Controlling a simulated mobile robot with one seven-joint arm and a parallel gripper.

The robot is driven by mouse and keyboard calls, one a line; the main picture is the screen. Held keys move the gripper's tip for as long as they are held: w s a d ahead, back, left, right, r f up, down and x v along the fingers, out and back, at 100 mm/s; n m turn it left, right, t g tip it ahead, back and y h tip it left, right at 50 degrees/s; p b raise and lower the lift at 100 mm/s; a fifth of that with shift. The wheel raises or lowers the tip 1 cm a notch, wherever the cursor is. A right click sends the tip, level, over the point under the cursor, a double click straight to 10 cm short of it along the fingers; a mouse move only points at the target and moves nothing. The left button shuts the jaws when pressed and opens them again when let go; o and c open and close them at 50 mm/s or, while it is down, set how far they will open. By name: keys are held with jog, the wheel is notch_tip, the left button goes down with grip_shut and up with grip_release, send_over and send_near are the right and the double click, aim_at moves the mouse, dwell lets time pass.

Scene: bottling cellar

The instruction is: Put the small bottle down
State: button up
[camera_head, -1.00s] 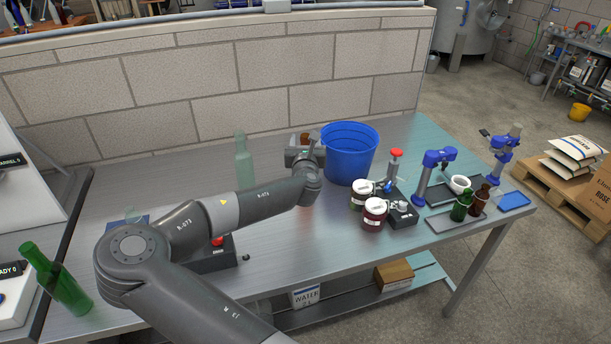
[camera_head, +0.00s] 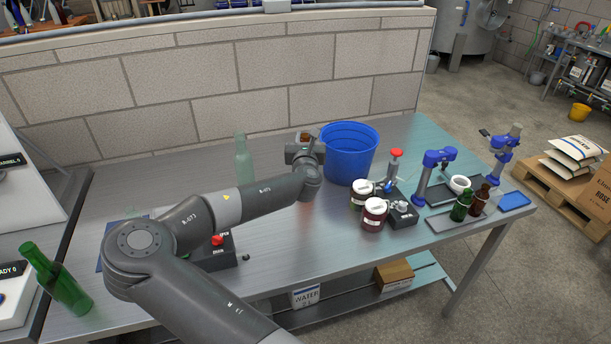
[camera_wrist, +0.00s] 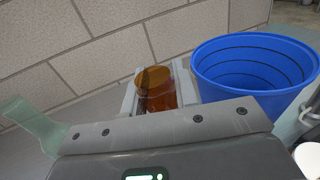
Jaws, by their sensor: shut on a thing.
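A small amber-brown bottle (camera_wrist: 158,92) stands out between the finger pads of my gripper (camera_wrist: 160,95) in the wrist view. My gripper is shut on it. In the head view my gripper (camera_head: 304,150) is at the back of the steel table (camera_head: 290,235), just left of a blue bucket (camera_head: 350,155). Only a bit of the brown bottle shows there, above my wrist. Its lower end is hidden, so I cannot tell whether it touches the table.
The blue bucket also shows close on the right in the wrist view (camera_wrist: 250,65). A pale green bottle (camera_head: 243,160) stands left of my gripper. A block wall (camera_head: 240,80) rises behind.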

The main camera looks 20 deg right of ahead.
jog(key=shift+r, duration=0.1)
grip_shut()
jog(key=shift+r, duration=1.85)
jog(key=s+d+r, duration=0.7)
jog(key=d, duration=0.2)
notch_tip(320, 180, up, 11)
jog(key=s+d+x, duration=0.1)
jog(key=d+x, duration=0.1)
jog(key=x, duration=0.6)
jog(key=d+x, duration=0.2)
jog(key=x, duration=0.7)
notch_tip(320, 180, down, 21)
jog(key=shift+s+a+f, duration=0.1)
jog(key=shift+a+f, duration=0.05)
jog(key=shift+f, duration=0.05)
jog(key=o, duration=1)
grip_release()
